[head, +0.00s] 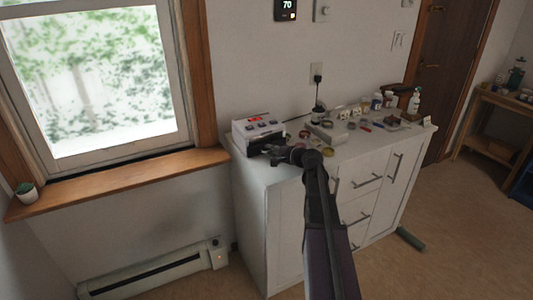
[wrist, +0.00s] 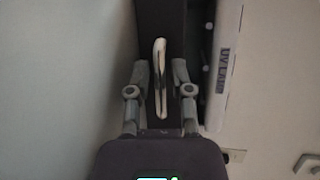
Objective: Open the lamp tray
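The UV lamp (head: 258,128) is a white box with a red display, standing on the left end of the white cabinet top. In the wrist view its white edge (wrist: 226,60) bears the words "UV LAMP". Beside that edge is a dark surface, apparently the tray front (wrist: 178,25), with a pale, slim handle (wrist: 160,75). My gripper (head: 276,153) is at the lamp's front in the head view. In the wrist view my gripper (wrist: 160,70) is open, one finger on each side of the handle, with small gaps visible. How far the tray is out is hard to tell.
The white cabinet (head: 280,225) has drawers and doors with dark bar handles. Several small jars, bottles and tools lie along its top to the right of the lamp. A window with a wooden sill (head: 120,182) is at the left.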

